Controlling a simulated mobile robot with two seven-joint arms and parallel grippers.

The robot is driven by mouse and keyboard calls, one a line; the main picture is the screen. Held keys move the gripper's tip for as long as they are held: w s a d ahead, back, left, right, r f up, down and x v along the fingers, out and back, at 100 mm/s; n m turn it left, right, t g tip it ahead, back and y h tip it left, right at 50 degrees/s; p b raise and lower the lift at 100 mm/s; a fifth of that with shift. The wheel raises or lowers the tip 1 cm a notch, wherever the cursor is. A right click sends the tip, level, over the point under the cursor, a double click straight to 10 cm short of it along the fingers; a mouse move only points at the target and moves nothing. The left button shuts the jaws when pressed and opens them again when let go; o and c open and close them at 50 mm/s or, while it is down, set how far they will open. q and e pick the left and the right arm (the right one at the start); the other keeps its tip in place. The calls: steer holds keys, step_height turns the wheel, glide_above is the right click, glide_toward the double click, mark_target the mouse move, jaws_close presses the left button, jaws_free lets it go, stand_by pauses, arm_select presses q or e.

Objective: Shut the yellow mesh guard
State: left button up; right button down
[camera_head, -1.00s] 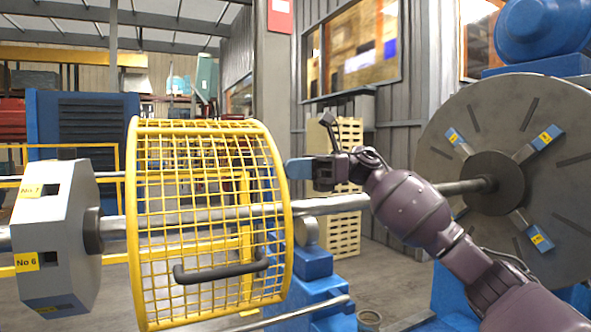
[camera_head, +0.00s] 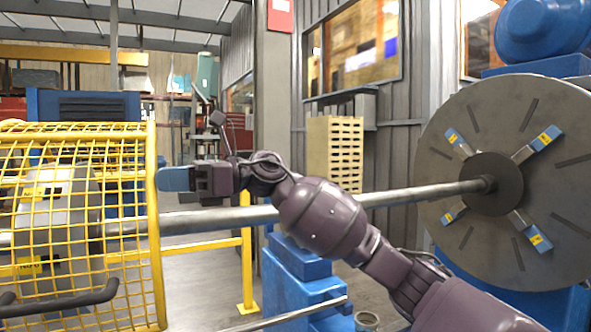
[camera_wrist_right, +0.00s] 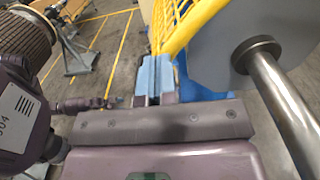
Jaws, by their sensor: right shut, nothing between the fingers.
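The yellow mesh guard (camera_head: 157,250) is at the left of the head view, partly cut off by the frame edge. It surrounds the grey faceted hub (camera_head: 70,200), which shows through the mesh. Its dark handle (camera_head: 70,298) is low on the front. My right gripper (camera_head: 174,179) is shut and empty, its blue fingers at the guard's right rim; whether they touch is hard to tell. In the right wrist view the fingers (camera_wrist_right: 153,78) point at the yellow guard (camera_wrist_right: 185,25). My left gripper does not show.
A long steel shaft (camera_head: 400,198) runs from the hub to the large grey disc (camera_head: 540,225) at right. A blue stand (camera_head: 300,275) is below it. A yellow floor rail (camera_head: 246,260) stands behind.

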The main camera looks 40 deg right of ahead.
mark_target(143, 182)
steer(key=x, duration=0.4)
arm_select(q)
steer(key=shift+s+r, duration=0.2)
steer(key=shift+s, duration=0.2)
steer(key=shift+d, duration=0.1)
arm_select(e)
steer(key=shift+a, duration=0.1)
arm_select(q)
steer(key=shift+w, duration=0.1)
